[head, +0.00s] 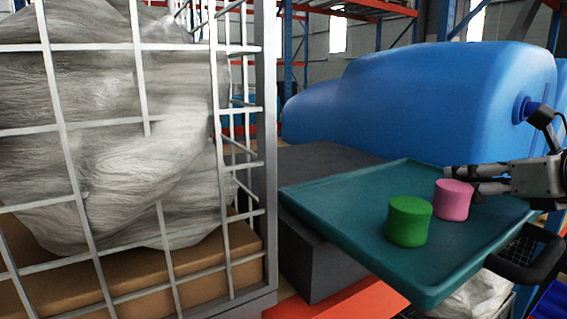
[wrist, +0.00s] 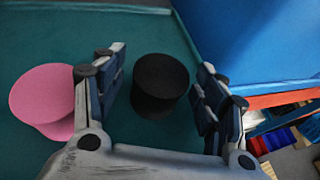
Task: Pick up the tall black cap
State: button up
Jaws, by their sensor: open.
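The tall black cap (wrist: 160,84) stands upright on the teal tray in the wrist view. It lies between the two fingers of my open gripper (wrist: 158,92), with gaps showing on both sides. In the head view my gripper (head: 460,180) comes in from the right over the tray, and the black cap is hidden there behind the pink cap and my fingers. The teal tray (head: 345,215) carries the caps.
A pink cap (head: 453,200) stands close beside my gripper, next to its left finger in the wrist view (wrist: 42,98). A green cap (head: 409,220) stands nearer the front. A blue tank (head: 420,100) rises behind the tray. A wire cage (head: 270,150) stands at left.

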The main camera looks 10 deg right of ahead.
jog(key=shift+w+f, duration=0.15)
jog(key=shift+w, duration=0.3)
jog(key=shift+s, duration=0.1)
jog(key=c, duration=1.2)
